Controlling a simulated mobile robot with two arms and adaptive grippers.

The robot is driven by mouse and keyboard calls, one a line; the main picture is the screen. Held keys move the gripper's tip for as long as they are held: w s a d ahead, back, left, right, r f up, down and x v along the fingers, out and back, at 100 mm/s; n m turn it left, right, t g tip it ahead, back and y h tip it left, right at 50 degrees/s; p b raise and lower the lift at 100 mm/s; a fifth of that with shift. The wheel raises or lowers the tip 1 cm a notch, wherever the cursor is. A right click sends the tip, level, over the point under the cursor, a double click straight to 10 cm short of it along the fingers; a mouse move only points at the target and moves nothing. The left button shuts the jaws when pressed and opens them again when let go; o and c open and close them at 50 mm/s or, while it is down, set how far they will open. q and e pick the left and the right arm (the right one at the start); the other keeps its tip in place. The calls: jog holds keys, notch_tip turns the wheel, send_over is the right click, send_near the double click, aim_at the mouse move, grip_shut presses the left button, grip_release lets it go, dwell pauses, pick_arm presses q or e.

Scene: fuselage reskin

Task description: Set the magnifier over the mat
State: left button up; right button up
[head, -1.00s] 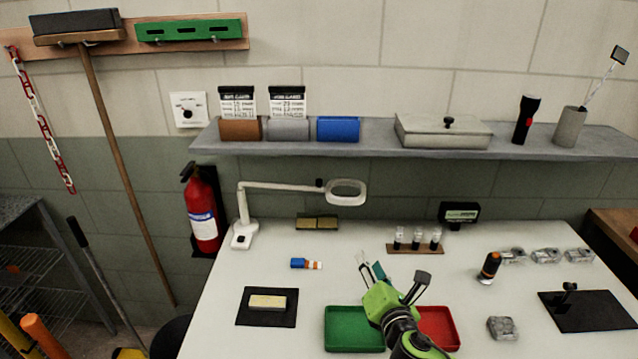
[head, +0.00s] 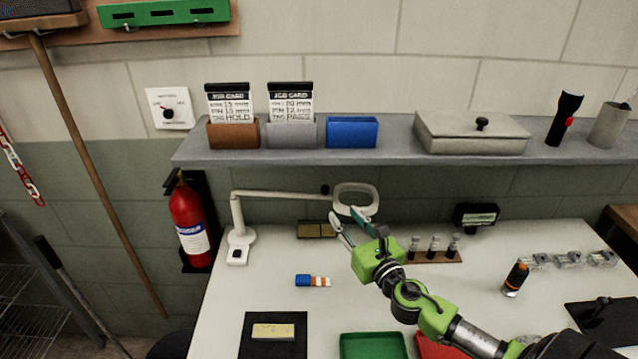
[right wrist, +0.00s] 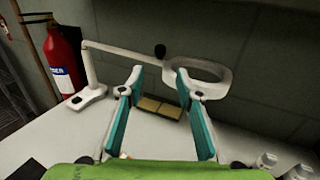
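The white magnifier (head: 275,194) stands at the back left of the table on its base. Its arm reaches right to a ring head, near the back wall. It also shows in the right wrist view (right wrist: 120,51), the ring beyond the right fingertip. A black mat (head: 275,350) lies at the front left with a pale yellow block (head: 273,331) on it. The magnifier's ring is behind and to the right of this mat. My right gripper (head: 347,215) is open and empty near the ring; contact cannot be told. In the right wrist view its fingers (right wrist: 160,76) are apart. My left gripper is out of view.
A shelf (head: 390,150) overhangs the table's back. A brass-coloured block (head: 316,230) lies under the magnifier arm, a blue-and-orange item (head: 312,281) in front. A vial rack (head: 435,257) stands right of my gripper. A green tray (head: 375,347) is at the front.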

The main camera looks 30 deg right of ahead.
aim_at(327, 192)
jog(key=w, duration=0.4)
jog(key=w+d+p, duration=0.1)
jog(key=w, duration=0.3)
jog(key=w+d, duration=0.1)
jog(key=w, duration=0.3)
jog(key=shift+w+r, duration=0.15)
jog(key=shift+w, duration=0.2)
jog(key=shift+s, duration=0.1)
grip_shut()
